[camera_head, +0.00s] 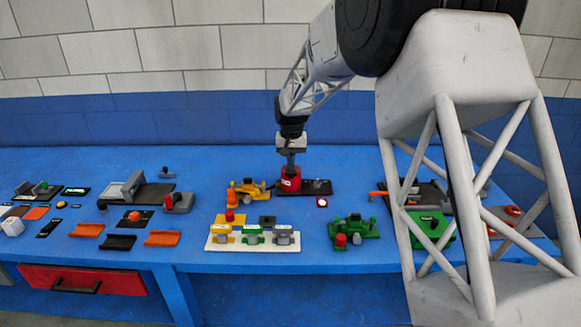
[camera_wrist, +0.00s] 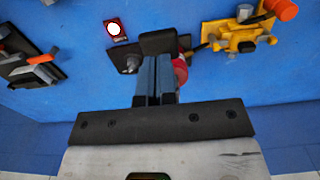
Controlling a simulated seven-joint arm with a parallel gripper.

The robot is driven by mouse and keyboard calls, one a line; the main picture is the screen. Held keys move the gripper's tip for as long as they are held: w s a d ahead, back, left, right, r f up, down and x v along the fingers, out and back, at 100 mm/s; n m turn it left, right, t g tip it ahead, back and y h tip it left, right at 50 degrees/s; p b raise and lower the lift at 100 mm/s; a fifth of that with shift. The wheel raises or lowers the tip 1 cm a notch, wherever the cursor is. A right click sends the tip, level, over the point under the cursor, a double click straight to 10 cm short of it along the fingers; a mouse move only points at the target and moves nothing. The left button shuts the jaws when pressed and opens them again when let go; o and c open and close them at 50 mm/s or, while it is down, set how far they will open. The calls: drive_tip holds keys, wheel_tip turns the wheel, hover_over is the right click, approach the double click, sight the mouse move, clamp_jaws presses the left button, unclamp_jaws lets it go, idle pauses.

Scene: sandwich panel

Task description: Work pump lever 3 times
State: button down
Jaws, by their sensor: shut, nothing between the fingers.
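The pump appears to be the red cylindrical body (camera_head: 289,181) on a dark base plate (camera_head: 318,188), at the middle of the table. My gripper (camera_head: 291,163) points down right over the red body. In the wrist view my gripper (camera_wrist: 156,60) shows its two fingers side by side, shut and empty. A dark block (camera_wrist: 158,42) lies at the fingertips; it may be the lever's end, and I cannot tell whether they touch. The red body (camera_wrist: 180,72) is mostly hidden behind the fingers there. The dark plate (camera_wrist: 123,56) carries a small grey knob.
A lit white indicator in a red frame (camera_head: 322,202) is in front of the plate. A yellow device (camera_head: 248,190) stands close on the left, a green one (camera_head: 354,231) in front right. A white panel (camera_head: 252,242) lies nearer. My arm hides part of the right side.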

sight(291, 178)
drive_tip(key=shift+f, duration=3.85)
idle(0.4)
drive_tip(key=shift+r, duration=3.85)
drive_tip(key=shift+r, duration=0.1)
drive_tip(key=shift+r, duration=2.4)
